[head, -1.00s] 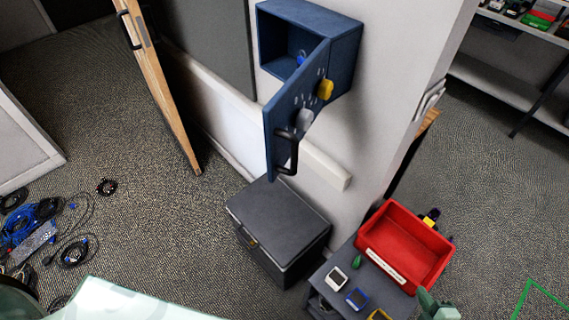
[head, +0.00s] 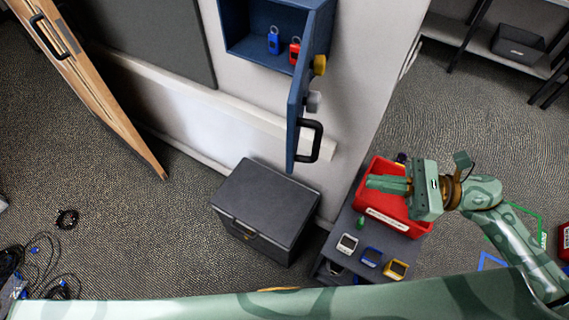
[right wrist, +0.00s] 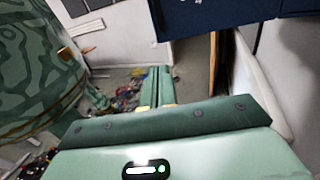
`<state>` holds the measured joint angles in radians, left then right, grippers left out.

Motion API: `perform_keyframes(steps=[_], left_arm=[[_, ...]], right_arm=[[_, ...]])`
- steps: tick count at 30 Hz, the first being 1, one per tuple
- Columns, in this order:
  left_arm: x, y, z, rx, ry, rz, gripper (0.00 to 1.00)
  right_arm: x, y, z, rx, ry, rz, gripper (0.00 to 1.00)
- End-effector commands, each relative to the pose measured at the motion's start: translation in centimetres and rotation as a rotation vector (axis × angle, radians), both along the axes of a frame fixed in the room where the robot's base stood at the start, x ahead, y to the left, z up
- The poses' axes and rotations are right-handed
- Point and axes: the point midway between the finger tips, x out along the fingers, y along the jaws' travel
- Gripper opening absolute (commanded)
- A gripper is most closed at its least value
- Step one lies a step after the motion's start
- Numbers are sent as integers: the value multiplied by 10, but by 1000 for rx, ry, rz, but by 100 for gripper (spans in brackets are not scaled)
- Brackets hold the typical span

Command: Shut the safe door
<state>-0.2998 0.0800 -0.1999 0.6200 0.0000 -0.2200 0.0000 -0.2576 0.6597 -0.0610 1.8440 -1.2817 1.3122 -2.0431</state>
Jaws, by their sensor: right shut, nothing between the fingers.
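The blue safe (head: 232,30) is fixed to the wall at the top of the head view. Its door (head: 296,115) stands wide open, swung out toward me, with a yellow knob (head: 319,65), a grey knob (head: 313,102) and a black handle (head: 316,140). A blue tag (head: 273,40) and a red tag (head: 295,50) are inside the safe. My right gripper (head: 369,183) is shut and empty, to the right of and apart from the door, over the red bin in the picture. The right wrist view shows its fingers (right wrist: 160,72) together and dark blue safe surfaces at the top. My left gripper is not in view.
A red bin (head: 412,228) sits on a grey stand with several small devices (head: 371,257). A dark chest (head: 264,200) stands on the floor below the safe. A wooden panel (head: 90,85) leans at left. Cables (head: 45,270) lie at lower left.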

Motion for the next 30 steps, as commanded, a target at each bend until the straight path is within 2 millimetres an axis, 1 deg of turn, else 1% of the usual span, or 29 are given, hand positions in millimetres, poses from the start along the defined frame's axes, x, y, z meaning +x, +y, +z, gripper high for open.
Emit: perform_keyframes(steps=[5, 8, 15, 21, 25, 30], left_arm=[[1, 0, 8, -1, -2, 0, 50], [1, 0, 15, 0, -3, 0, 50], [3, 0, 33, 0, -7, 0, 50], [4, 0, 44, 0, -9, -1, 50], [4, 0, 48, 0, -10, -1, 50], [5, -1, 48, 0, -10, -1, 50]], right_arm=[[4, 17, 3, 2, -5, 3, 0], [9, 36, 4, 4, -4, 2, 0], [22, 87, 5, 6, -2, 0, 0], [30, 119, 4, 5, -2, 0, 0], [32, 130, 2, 3, 0, 0, 0], [33, 135, 0, 1, 0, 1, 0]])
